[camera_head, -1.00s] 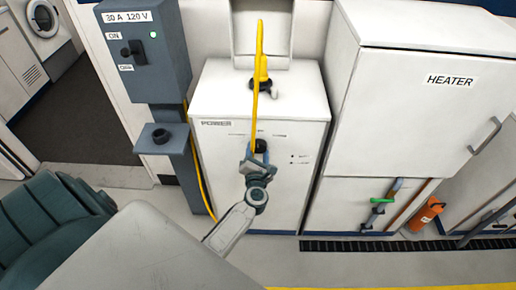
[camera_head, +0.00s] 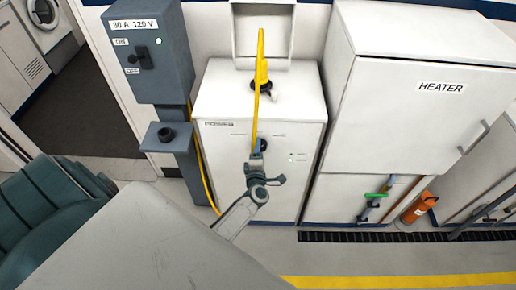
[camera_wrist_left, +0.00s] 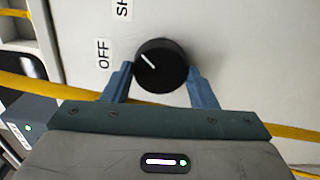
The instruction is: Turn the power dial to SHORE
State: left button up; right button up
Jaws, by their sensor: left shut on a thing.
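The power dial (camera_wrist_left: 162,66) is a round black knob on the front of the white POWER cabinet (camera_head: 235,170). In the left wrist view its white pointer line lies between the OFF label (camera_wrist_left: 103,54) and a label starting with "SH" (camera_wrist_left: 124,9), whose rest is cut off. My left gripper (camera_wrist_left: 163,82) has one finger on each side of the knob and is shut on it. In the head view the gripper (camera_head: 258,150) covers part of the dial (camera_head: 262,144). My right gripper is not in view.
A yellow cable (camera_head: 261,60) rises from a black plug (camera_head: 262,88) on the cabinet top and hangs before its front. The grey 30 A 120 V switch box (camera_head: 150,65) stands left. The HEATER cabinet (camera_head: 410,120) stands close on the right.

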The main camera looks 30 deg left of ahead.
pick_arm(q)
jog(key=shift+m, duration=0.5)
jog(key=o, duration=1)
jog(key=shift+c, duration=0.2)
jog(key=b+v, duration=0.2)
jog(key=v, duration=0.8)
jog(key=shift+s+d+b, duration=0.2)
jog(key=shift+s+b, duration=0.1)
